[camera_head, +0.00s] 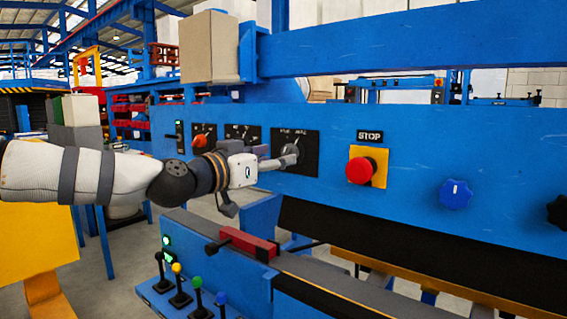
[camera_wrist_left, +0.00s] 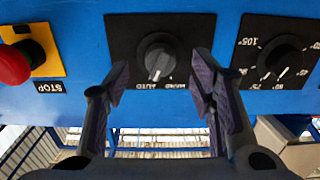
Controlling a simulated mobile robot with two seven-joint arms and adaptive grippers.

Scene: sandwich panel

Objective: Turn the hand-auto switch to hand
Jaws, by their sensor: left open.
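The hand-auto switch is a dark round knob (camera_wrist_left: 157,56) on a black plate in the blue panel. In the left wrist view, which is upside down, its light mark points down and slightly left, toward the AUTO label; the other label lies to the right. In the head view the switch's plate (camera_head: 308,140) is partly covered by my left gripper (camera_head: 288,160). My left gripper (camera_wrist_left: 160,76) is open, with one finger on each side of the knob; contact is not visible. My right gripper is not in view.
A red stop button (camera_head: 360,170) on a yellow plate sits right of the switch. Another dial (camera_wrist_left: 283,57) with degree marks lies on its other side. A blue knob (camera_head: 456,194) is farther right.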

